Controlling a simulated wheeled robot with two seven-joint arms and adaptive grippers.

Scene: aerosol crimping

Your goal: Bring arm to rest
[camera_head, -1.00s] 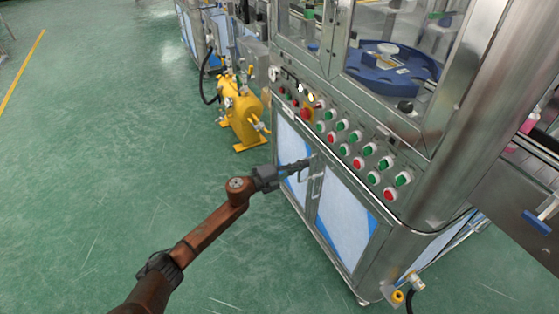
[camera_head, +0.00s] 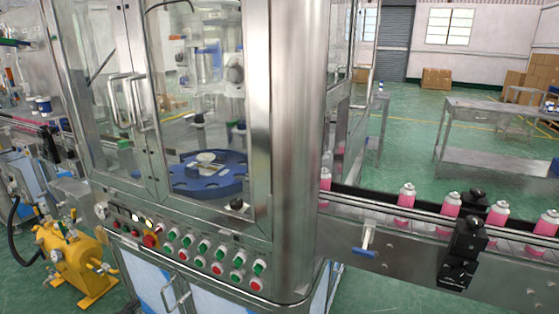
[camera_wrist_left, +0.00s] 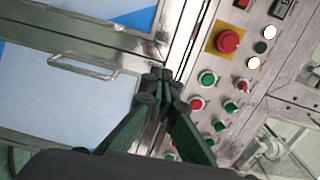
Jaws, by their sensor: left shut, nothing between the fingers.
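My left gripper (camera_wrist_left: 160,77) shows in the left wrist view, its dark green fingers brought together at the tips with nothing between them. It is in front of the crimping machine's lower cabinet doors (camera_wrist_left: 100,95) and the button panel (camera_wrist_left: 225,75). I cannot tell whether the fingertips touch the machine. A red emergency button (camera_wrist_left: 228,41) on a yellow plate lies beyond the tips to the upper right. In the head view the machine's button panel (camera_head: 205,243) is seen from the front, and I make out neither arm there. My right gripper is in no view.
Metal door handles (camera_wrist_left: 82,66) stick out from the cabinet. A yellow pump unit (camera_head: 75,262) stands on the floor at left. A conveyor (camera_head: 410,235) with pink spray cans (camera_head: 407,196) runs out to the right. Green floor (camera_head: 410,125) is open behind it.

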